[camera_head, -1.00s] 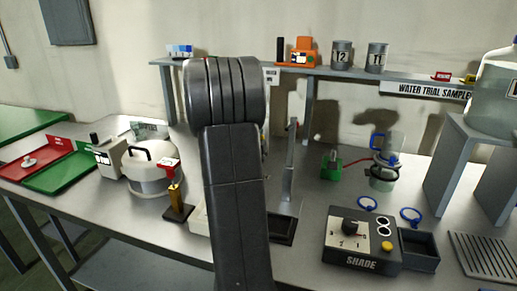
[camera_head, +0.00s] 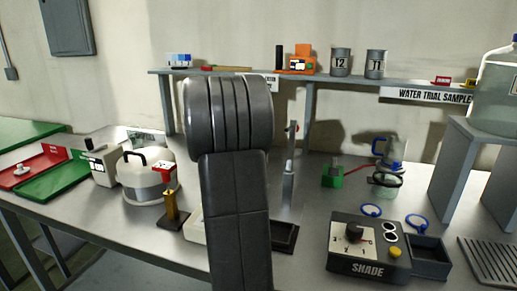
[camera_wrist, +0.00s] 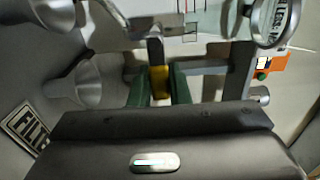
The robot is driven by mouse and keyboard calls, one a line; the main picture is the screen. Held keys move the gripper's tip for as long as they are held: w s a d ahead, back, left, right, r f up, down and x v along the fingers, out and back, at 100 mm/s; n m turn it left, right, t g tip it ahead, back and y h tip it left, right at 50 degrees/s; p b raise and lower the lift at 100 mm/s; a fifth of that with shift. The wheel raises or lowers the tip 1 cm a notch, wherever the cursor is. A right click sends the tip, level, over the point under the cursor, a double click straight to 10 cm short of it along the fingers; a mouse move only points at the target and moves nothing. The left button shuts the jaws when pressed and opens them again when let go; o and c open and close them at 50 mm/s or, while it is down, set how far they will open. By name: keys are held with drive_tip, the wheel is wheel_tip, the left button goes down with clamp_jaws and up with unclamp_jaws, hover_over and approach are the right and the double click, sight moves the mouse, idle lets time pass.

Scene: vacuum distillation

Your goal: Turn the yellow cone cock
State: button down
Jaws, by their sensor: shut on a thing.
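The yellow cone cock (camera_wrist: 159,80) shows in the middle of the wrist view as a small yellow block below a dark upright piece. My gripper (camera_wrist: 160,91) has its two green fingers on either side of it, closed on it. Clear glassware (camera_wrist: 90,82) lies to the left of the fingers in the wrist view. In the head view my dark arm covers the middle of the bench and hides my gripper and the cock.
A grey stand (camera_head: 290,180) rises just right of my arm. The SHADE control box (camera_head: 365,245) is at the front right, with a green block (camera_head: 332,176) behind it. A white round vessel (camera_head: 148,175) and a brass post (camera_head: 171,207) are to the left. A shelf (camera_head: 345,82) runs behind.

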drive_tip(key=c, duration=1.4)
unclamp_jaws()
drive_tip(key=shift+f, duration=0.1)
drive_tip(key=shift+o, duration=0.2)
wheel_tip(320, 180, up, 10)
drive_tip(key=p, duration=0.3)
